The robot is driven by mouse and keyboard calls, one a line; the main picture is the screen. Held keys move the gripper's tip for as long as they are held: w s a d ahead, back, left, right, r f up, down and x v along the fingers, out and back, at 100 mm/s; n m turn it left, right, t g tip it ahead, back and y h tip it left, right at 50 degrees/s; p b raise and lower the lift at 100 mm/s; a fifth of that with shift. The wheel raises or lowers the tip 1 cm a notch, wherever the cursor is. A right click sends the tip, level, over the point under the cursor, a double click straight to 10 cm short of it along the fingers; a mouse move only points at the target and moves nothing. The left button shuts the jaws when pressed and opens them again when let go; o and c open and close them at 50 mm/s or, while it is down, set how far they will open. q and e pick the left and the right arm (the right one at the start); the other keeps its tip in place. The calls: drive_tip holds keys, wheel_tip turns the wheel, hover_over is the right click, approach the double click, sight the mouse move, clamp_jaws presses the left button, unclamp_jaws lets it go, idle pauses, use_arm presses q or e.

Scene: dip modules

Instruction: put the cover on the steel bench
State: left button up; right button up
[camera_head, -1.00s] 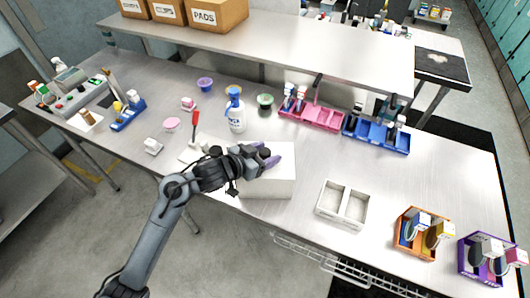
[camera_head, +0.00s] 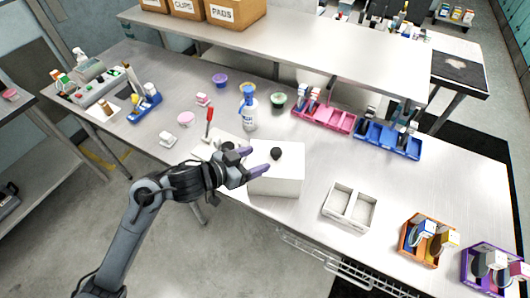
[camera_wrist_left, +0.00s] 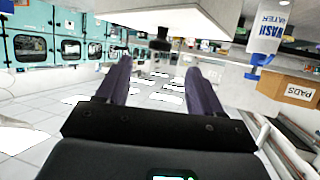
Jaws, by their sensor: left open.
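The cover, a white box shape with a black knob on top (camera_head: 277,182), sits upright at the front edge of the steel bench (camera_head: 320,165). My left gripper (camera_head: 262,160) is open, its two purple fingers just left of the knob and apart from it. In the left wrist view, which is tilted over, the cover (camera_wrist_left: 185,18) and its knob show beyond the open, empty fingers (camera_wrist_left: 159,68). Whether anything is under the cover is hidden. My right gripper is not in view.
Pink and blue racks stand behind. Bare bench lies between tray and racks.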

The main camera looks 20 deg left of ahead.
use_arm(q)
drive_tip(key=s+f+n+g+y, duration=0.1)
drive_tip(key=s+f+g+y, duration=0.1)
drive_tip(key=s+f, duration=0.3)
drive_tip(key=s+f+n+g+y, duration=0.1)
drive_tip(key=s+f, duration=0.4)
drive_tip(key=s, duration=0.6)
drive_tip(key=s+f+n+g+y, duration=0.1)
drive_tip(key=s+f+g+y, duration=0.1)
drive_tip(key=s+f+g, duration=0.3)
drive_tip(key=s, duration=0.4)
drive_tip(key=shift+a+f+g+y, duration=0.25)
drive_tip(key=shift+f+g+y, duration=0.05)
drive_tip(key=shift+f+y, duration=0.1)
